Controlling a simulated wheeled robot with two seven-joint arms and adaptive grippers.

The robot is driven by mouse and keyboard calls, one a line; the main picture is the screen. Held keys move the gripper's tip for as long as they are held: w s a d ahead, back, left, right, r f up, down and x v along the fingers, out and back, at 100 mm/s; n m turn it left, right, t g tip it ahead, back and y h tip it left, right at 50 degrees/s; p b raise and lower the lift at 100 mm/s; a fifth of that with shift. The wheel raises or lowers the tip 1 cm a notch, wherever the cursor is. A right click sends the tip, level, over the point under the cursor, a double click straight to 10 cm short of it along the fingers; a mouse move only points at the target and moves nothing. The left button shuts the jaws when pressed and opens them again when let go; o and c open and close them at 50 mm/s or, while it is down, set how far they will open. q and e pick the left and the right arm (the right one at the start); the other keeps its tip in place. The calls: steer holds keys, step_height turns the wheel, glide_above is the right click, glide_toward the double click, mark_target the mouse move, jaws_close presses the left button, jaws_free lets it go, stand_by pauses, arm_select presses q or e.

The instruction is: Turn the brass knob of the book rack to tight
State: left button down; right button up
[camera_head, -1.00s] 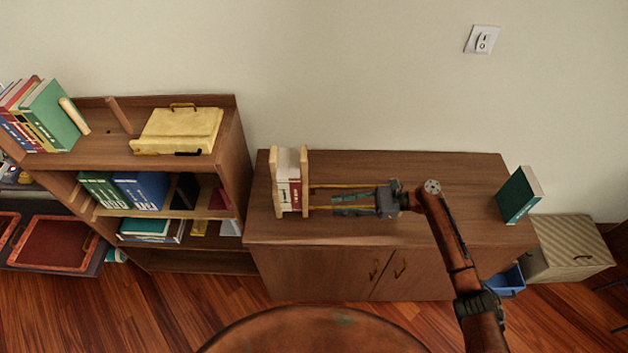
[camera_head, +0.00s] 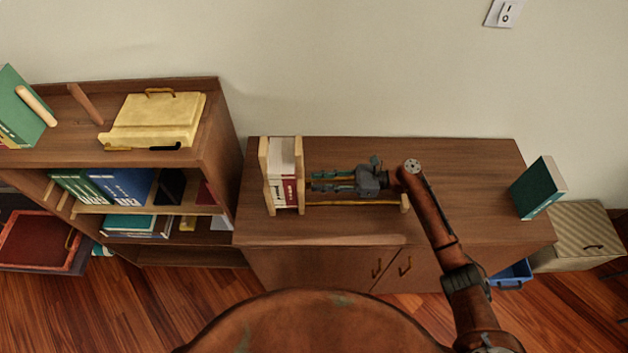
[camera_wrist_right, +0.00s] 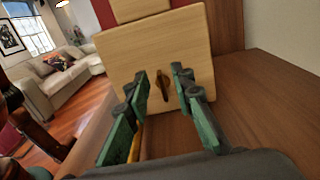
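The book rack (camera_head: 301,178) stands on the low cabinet, with books (camera_head: 283,182) upright between its pale wooden end boards. Its right-hand board (camera_wrist_right: 205,45) fills the middle of the right wrist view. The brass knob (camera_wrist_right: 163,86) is on that board's face, its bar near upright. My right gripper (camera_head: 313,182) points left at the board, close to it. In the right wrist view its green fingers (camera_wrist_right: 162,82) are open, one on each side of the knob. I cannot tell whether they touch it. My left gripper is not in view.
A rack rod (camera_head: 350,203) runs along the cabinet top (camera_head: 440,220) beside my gripper. A green book (camera_head: 540,188) stands at the cabinet's right end. A bookshelf (camera_head: 215,120) with a yellow case (camera_head: 155,120) is on the left. The cabinet top's right half is mostly clear.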

steer(key=shift+s+a, duration=0.1)
steer(key=shift+a, duration=0.9)
steer(key=shift+c, duration=0.2)
jaws_close()
